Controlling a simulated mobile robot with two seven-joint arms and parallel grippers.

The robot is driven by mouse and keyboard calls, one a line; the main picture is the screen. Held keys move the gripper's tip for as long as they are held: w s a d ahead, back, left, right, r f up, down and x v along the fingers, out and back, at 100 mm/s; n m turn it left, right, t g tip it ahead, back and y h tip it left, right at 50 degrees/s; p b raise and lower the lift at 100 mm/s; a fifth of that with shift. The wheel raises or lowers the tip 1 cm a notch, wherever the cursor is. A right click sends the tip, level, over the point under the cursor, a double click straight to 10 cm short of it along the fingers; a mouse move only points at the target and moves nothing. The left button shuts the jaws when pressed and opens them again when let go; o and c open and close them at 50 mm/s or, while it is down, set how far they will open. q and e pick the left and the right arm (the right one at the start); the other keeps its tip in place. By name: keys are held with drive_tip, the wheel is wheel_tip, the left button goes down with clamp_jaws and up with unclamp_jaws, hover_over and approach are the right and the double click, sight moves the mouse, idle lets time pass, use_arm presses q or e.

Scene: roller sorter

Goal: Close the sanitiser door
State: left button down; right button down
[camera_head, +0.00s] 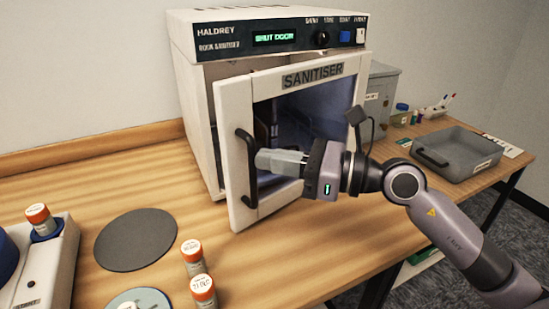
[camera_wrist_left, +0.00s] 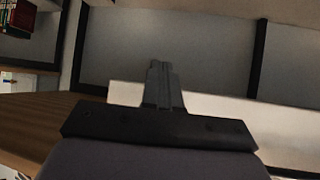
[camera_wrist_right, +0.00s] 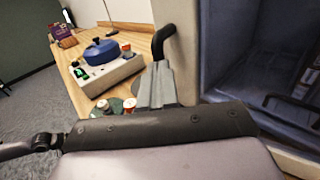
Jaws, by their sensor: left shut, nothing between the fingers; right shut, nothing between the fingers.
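The white sanitiser (camera_head: 190,115) stands on the wooden bench with its display reading "SHUT DOOR". Its framed door (camera_head: 235,150) with a dark window hangs partly open, swung out toward me. A black handle (camera_head: 246,170) is on the door's left edge. My right gripper (camera_head: 262,160) is shut and empty, its fingertips in front of the door close to the handle. In the right wrist view the shut fingers (camera_wrist_right: 156,75) show just below the black handle (camera_wrist_right: 163,40); I cannot tell whether they touch it. My left gripper (camera_wrist_left: 157,75) is shut and empty, away from the sanitiser.
Orange-capped bottles (camera_head: 192,257) and a dark round mat (camera_head: 135,240) lie at the front left. A white device with a blue part (camera_head: 45,260) is at the left edge. A grey tray (camera_head: 455,150) stands at the right.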

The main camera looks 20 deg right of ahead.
sight(239, 140)
drive_tip(key=w+a, duration=0.1)
drive_tip(key=w, duration=0.2)
drive_tip(key=w+a, duration=0.1)
drive_tip(key=w, duration=0.1)
drive_tip(key=w+a, duration=0.1)
drive_tip(key=w, duration=0.2)
drive_tip(key=shift+w+a, duration=0.1)
drive_tip(key=shift+w, duration=0.2)
drive_tip(key=shift+w+r, duration=0.1)
drive_tip(key=shift+r, duration=0.1)
drive_tip(key=shift+r, duration=0.1)
drive_tip(key=shift+d, duration=0.2)
